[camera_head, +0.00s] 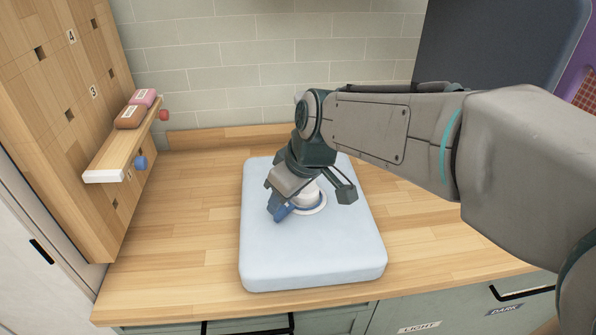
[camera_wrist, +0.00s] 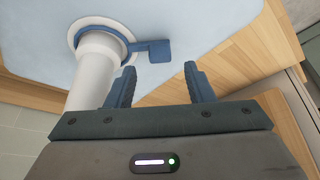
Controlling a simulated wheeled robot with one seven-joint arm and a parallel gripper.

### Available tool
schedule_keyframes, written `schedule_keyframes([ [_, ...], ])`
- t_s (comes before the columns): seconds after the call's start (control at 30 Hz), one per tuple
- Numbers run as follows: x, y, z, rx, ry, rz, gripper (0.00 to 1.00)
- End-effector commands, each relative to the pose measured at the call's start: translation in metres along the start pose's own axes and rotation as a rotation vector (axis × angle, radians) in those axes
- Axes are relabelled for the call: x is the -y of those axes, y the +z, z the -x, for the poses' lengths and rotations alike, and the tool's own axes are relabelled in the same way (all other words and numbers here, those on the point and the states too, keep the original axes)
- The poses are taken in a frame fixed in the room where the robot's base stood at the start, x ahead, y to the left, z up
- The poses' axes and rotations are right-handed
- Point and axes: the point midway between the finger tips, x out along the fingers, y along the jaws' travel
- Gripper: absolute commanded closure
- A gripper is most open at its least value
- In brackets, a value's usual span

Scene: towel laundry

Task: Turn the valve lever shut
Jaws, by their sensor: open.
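The valve shows best in the wrist view. A white pipe (camera_wrist: 97,68) rises through a blue collar, and a blue lever (camera_wrist: 152,50) with a square paddle end sticks out to the right. The valve sits on a pale blue slab (camera_wrist: 205,20). My gripper (camera_wrist: 161,68) is open and empty, its two blue fingers apart, with the paddle just beyond the gap between their tips and no contact visible. In the head view the white pipe (camera_head: 309,192) stands on the slab (camera_head: 315,262), and my gripper (camera_head: 280,208) partly covers the valve.
The slab lies on a wooden counter (camera_head: 180,240) with free room to its left. A wooden wall panel at left carries a shelf (camera_head: 118,160) with a pink and a brown bundle (camera_head: 130,117). A tiled wall (camera_head: 240,60) stands behind. Labelled drawers are below.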

Motion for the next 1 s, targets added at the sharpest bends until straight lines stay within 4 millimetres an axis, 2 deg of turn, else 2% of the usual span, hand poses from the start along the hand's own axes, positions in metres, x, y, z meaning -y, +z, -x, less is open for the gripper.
schedule_keyframes([
  [0.03, -0.001, -0.001, 0.014, -0.006, 0.003, 0.000, 0.52],
  [0.2, 0.000, -0.001, 0.053, -0.005, 0.002, 0.000, 0.52],
  [0.4, 0.000, -0.001, 0.085, -0.002, 0.001, 0.001, 0.52],
  [0.57, 0.001, 0.000, 0.096, 0.000, -0.001, 0.002, 0.52],
  [0.83, 0.001, 0.000, 0.097, 0.001, -0.001, 0.002, 0.52],
  [0.87, 0.001, 0.000, 0.097, 0.001, -0.001, 0.002, 0.57],
  [1.0, -0.001, -0.005, 0.097, 0.025, -0.005, -0.004, 0.96],
])
